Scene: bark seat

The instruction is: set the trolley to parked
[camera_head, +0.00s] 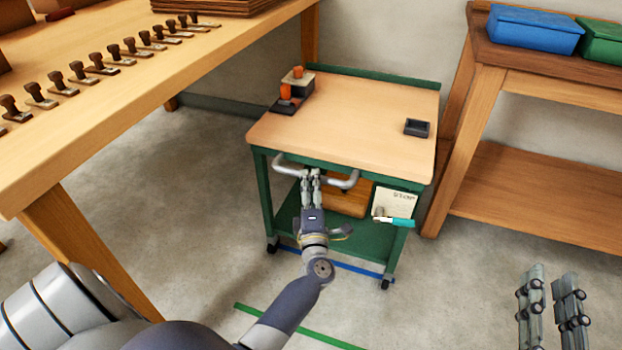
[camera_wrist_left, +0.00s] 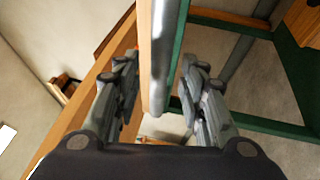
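The trolley (camera_head: 380,150) has a wooden top, a green frame and dark casters. Its grey bar handle (camera_head: 291,170) faces me; the wrist view also shows the handle (camera_wrist_left: 160,55). My left gripper (camera_head: 311,174) is at the handle's middle. In the left wrist view my left gripper (camera_wrist_left: 160,90) has its fingers spread, with the bar in line between them and a gap on each side. My right gripper (camera_head: 550,285) is open and empty over the floor at the lower right. A white card (camera_head: 395,201) with unreadable writing and a teal marker (camera_head: 402,223) is on the trolley's front.
A blue floor line (camera_head: 350,266) runs by the trolley's front casters, and a green line (camera_head: 318,338) lies nearer me. A workbench (camera_head: 110,95) with several stamps stands left. A wooden shelf table (camera_head: 550,85) with a blue box (camera_head: 535,30) stands close right. Floor between is clear.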

